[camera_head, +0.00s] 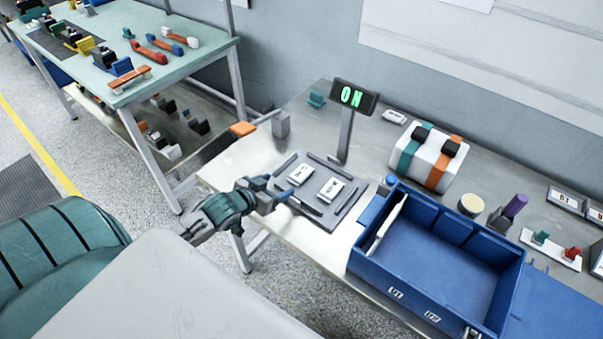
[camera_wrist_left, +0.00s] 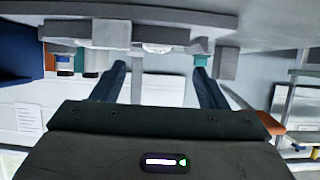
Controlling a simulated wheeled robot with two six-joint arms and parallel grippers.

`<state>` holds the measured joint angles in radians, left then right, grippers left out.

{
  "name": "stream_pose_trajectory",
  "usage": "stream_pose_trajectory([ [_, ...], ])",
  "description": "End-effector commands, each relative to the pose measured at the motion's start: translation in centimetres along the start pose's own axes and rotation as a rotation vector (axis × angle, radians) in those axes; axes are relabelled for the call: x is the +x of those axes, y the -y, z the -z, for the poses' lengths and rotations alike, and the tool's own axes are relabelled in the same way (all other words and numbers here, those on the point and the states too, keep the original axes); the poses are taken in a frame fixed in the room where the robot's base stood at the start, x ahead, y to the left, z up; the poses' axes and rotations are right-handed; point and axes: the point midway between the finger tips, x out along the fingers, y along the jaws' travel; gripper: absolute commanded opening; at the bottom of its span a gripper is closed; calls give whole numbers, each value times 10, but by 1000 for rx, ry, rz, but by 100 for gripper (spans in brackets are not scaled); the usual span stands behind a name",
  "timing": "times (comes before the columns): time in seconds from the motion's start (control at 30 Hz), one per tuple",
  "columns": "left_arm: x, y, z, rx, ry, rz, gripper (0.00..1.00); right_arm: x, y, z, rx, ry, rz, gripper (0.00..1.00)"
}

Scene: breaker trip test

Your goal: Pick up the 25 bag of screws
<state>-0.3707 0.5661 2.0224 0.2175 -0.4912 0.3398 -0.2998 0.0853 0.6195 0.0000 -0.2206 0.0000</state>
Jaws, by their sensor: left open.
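Two small white packets with dark print lie on a dark grey plate (camera_head: 318,211) on the workbench. One packet (camera_head: 300,174) is at the upper left, the other (camera_head: 330,189) at the lower right. Their print is too small to read, so I cannot tell which one is 25. My left gripper (camera_head: 284,193) is at the plate's left edge, beside the packets and apart from them. In the left wrist view its two dark blue fingers (camera_wrist_left: 161,78) are spread with nothing between them.
An "ON" display (camera_head: 353,97) stands behind the plate. A blue bin (camera_head: 437,261) is to the right, with a white panel at its left inside. A white case with teal and orange straps (camera_head: 427,160) sits behind it. Another bench (camera_head: 120,35) is at the upper left.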

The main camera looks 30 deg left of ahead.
Motion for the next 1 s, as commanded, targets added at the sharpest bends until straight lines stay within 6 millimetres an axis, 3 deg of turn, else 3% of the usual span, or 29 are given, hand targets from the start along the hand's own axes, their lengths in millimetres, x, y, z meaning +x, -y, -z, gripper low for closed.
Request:
stream_pose_trajectory([
  [0.23,37,0,2,-7,-2,1,67,-1,8,1,3,-1,8,36],
  [0.53,59,-1,6,-4,-1,1,67,-6,9,1,4,-2,10,36],
  [0.8,96,-3,12,-3,0,0,67,-17,5,1,3,0,6,36],
  [1.0,103,-3,10,-1,1,-1,67,-17,0,1,1,-1,2,36],
])
